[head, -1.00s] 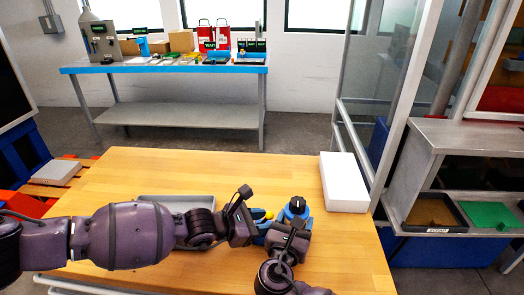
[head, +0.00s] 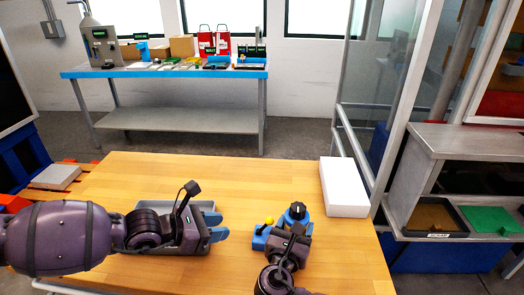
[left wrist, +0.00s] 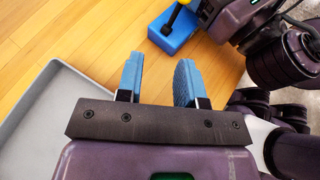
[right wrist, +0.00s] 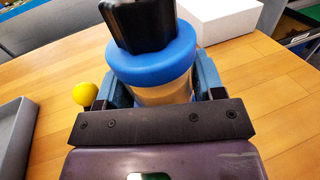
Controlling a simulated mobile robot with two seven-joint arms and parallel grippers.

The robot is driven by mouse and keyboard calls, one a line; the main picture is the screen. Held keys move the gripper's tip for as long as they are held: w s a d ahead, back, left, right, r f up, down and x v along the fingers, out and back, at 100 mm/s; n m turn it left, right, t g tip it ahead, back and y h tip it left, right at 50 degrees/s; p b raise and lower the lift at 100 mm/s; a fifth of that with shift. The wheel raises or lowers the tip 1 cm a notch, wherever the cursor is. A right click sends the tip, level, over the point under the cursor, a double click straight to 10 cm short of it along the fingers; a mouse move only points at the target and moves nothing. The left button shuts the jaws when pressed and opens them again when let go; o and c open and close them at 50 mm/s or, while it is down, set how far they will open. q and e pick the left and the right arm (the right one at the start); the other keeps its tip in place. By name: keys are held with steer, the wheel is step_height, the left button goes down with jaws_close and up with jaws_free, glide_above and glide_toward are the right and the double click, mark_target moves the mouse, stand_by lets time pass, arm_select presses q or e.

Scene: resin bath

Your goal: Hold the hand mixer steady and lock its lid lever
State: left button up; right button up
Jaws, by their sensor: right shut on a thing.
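The hand mixer (head: 297,213) stands upright on the wooden table, with a black knob, a blue collar and a clear body in the right wrist view (right wrist: 150,55). Its lid lever has a yellow ball (right wrist: 85,94), left of the body; the ball also shows in the head view (head: 270,221). A blue block (left wrist: 173,32) lies under the lever. My right gripper (right wrist: 165,80) is shut around the mixer's body, one finger on each side. My left gripper (left wrist: 158,72) is open and empty, left of the mixer and apart from it. Whether the lever is locked cannot be told.
A grey tray (left wrist: 25,125) lies on the table (head: 130,190) beside and partly behind my left gripper. A white box (head: 344,187) stands at the table's right edge. The middle and back of the table are clear.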

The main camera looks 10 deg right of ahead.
arm_select(q)
steer(key=w+n+y, duration=0.1)
steer(key=w+n, duration=0.1)
steer(key=w+f+n+y, duration=0.1)
steer(key=w+n, duration=0.1)
steer(key=n, duration=0.1)
steer(key=w+d+n, duration=0.1)
steer(key=w+n, duration=0.1)
steer(key=shift+f+y, duration=0.15)
steer(key=shift+y, duration=0.25)
steer(key=n, duration=0.1)
steer(key=w+n, duration=0.1)
steer(key=shift+w+d+n+y, duration=0.15)
steer(key=shift+d+n+y, duration=0.15)
steer(key=shift+n, duration=0.1)
steer(key=w+n, duration=0.1)
steer(key=n, duration=0.1)
steer(key=w+d+n+g+y, duration=0.1)
steer(key=n, duration=0.1)
steer(key=shift+w+r+n, duration=0.15)
steer(key=shift+r+n, duration=0.05)
steer(key=shift+n, duration=0.2)
steer(key=d+r+n+g+y, duration=0.1)
steer(key=d+r+n+g, duration=0.7)
steer(key=r+n, duration=0.6)
steer(key=shift+d+n, duration=1.05)
steer(key=shift+n, duration=2.05)
